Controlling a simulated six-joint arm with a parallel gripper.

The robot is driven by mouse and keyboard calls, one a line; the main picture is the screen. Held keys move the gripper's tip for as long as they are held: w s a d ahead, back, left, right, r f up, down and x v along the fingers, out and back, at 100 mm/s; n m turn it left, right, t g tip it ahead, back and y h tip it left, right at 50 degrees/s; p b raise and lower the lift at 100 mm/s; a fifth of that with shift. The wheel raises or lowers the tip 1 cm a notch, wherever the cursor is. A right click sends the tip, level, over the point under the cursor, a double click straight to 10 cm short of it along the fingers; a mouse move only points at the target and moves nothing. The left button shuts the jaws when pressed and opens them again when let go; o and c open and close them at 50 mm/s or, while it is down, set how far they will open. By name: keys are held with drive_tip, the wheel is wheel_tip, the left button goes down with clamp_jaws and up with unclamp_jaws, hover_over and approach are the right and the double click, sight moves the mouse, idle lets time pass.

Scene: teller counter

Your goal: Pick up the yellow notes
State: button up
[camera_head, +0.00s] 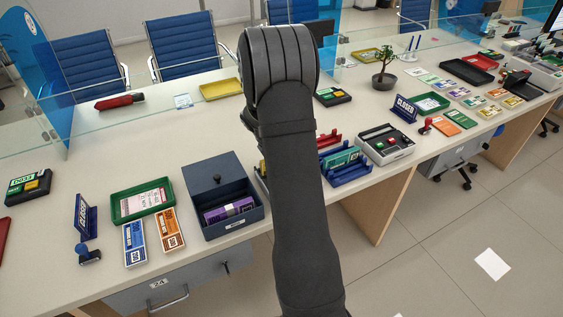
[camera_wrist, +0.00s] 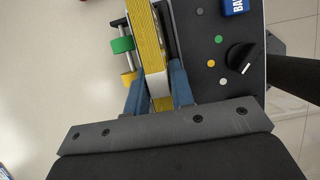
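The yellow notes (camera_wrist: 149,45) are a thick banded stack seen edge-on in the wrist view, running up from between my fingers, with a pale band near its lower end. My gripper (camera_wrist: 158,85) has a blue-grey finger on each side of the stack. Both fingers lie against it with no gap that I can see, so it looks shut on the notes. In the head view my arm hides the gripper and most of the notes.
In the wrist view a black device with a knob (camera_wrist: 243,56) stands close on the right, and green and yellow rolls (camera_wrist: 122,45) on the left. In the head view an open blue box (camera_head: 216,180) stands left of my arm and a blue rack (camera_head: 341,172) right.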

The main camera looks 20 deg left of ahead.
drive_tip(key=shift+f, duration=0.2)
drive_tip(key=shift+c, duration=0.4)
clamp_jaws()
drive_tip(key=shift+w+r, duration=0.1)
drive_tip(key=shift+r, duration=0.05)
